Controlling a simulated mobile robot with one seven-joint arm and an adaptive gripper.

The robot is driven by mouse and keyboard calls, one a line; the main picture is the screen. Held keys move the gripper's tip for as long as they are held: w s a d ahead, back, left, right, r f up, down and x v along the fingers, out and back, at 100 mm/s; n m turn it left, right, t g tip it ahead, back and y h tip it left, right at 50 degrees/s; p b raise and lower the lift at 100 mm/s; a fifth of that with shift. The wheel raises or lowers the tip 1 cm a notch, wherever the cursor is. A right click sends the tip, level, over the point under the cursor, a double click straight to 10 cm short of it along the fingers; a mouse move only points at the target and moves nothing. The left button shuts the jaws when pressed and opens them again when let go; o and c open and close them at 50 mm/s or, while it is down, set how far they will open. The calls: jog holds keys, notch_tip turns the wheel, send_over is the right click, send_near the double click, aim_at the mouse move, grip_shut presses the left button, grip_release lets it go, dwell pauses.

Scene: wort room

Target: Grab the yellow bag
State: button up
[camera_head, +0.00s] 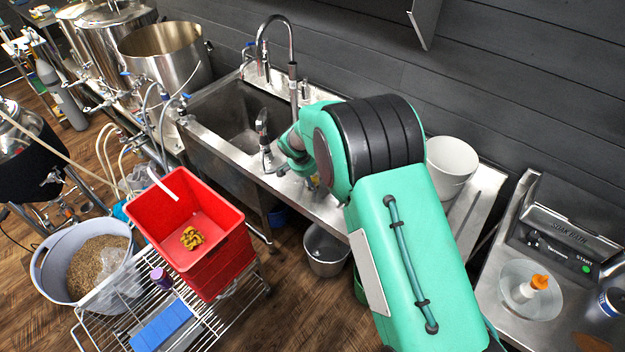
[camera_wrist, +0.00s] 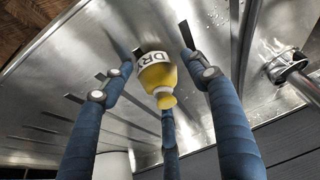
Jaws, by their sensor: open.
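A yellow, bag-like item (camera_wrist: 157,76) with a narrowed neck and a white label starting "DR" is on or just above the steel drainboard in the wrist view. My gripper (camera_wrist: 156,54) is open, with its blue fingers spread around the item: one to the left, one to the right and one below. I cannot tell whether any finger touches it. In the head view my arm hides this item and most of my gripper. Another crumpled yellow thing (camera_head: 192,238) lies inside the red bin (camera_head: 222,262); I cannot tell whether it is a bag.
The steel sink (camera_head: 230,115) with its tall tap (camera_head: 291,60) lies left of my arm. A white bucket (camera_head: 452,160) stands on the counter to the right. The red bin stands on a wire cart (camera_head: 205,318) with a blue block (camera_head: 160,328). Metal fittings (camera_wrist: 285,66) show close right in the wrist view.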

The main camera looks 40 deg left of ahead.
jog(key=shift+c, duration=0.3)
jog(key=c, duration=1.1)
jog(key=shift+r, duration=0.15)
jog(key=shift+r, duration=1.5)
jog(key=shift+s+d+r+p, duration=0.15)
jog(key=shift+r+p, duration=0.1)
jog(key=shift+p, duration=0.05)
jog(key=s+d+r, duration=0.1)
jog(key=s+d, duration=0.9)
jog(key=d, duration=0.2)
jog(key=shift+r, duration=0.15)
